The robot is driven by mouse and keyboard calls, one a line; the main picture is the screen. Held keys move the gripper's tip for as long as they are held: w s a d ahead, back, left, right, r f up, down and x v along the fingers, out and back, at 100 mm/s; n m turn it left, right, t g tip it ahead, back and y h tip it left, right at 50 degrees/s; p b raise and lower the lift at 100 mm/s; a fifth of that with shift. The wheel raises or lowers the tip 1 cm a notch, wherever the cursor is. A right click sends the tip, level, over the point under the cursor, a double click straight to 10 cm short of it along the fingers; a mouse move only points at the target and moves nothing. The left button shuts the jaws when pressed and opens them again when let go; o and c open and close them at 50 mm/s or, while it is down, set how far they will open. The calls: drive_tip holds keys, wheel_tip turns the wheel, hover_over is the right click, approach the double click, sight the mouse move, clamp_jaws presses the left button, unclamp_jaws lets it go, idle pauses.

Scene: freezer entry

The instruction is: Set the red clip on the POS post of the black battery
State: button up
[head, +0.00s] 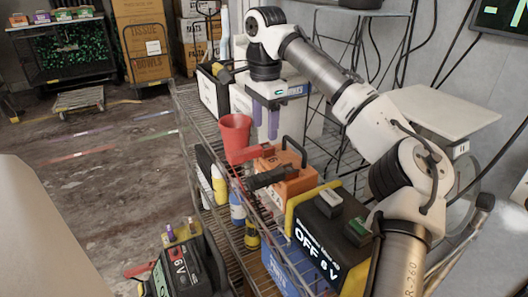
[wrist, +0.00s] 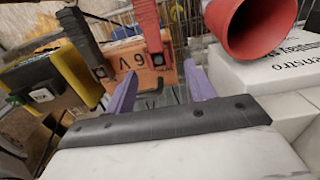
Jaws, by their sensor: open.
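The red clip (head: 255,153) lies beside the dark clip (head: 272,177) at the orange 6 V box (head: 292,188) on the wire rack. A black battery (head: 185,272) marked 6 V stands at the lower left with coloured posts on top. I cannot read which post is POS.
A red cup (head: 235,135) stands close to the red clip. A black-and-yellow box (head: 320,240) reading OFF 6 V, with grey and green top switches, is at the rack's near end. Bottles (head: 237,208) stand low at the left. Floor left of the rack is mostly clear.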

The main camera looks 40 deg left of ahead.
sight(264, 147)
drive_tip(key=shift+s+f+p, duration=0.15)
drive_tip(key=shift+f+p, duration=0.05)
drive_tip(key=shift+f, duration=1.1)
drive_tip(key=shift+s+f+p, duration=0.1)
drive_tip(key=shift+f+p, duration=0.05)
drive_tip(key=shift+f, duration=1.15)
drive_tip(key=c, duration=1.1)
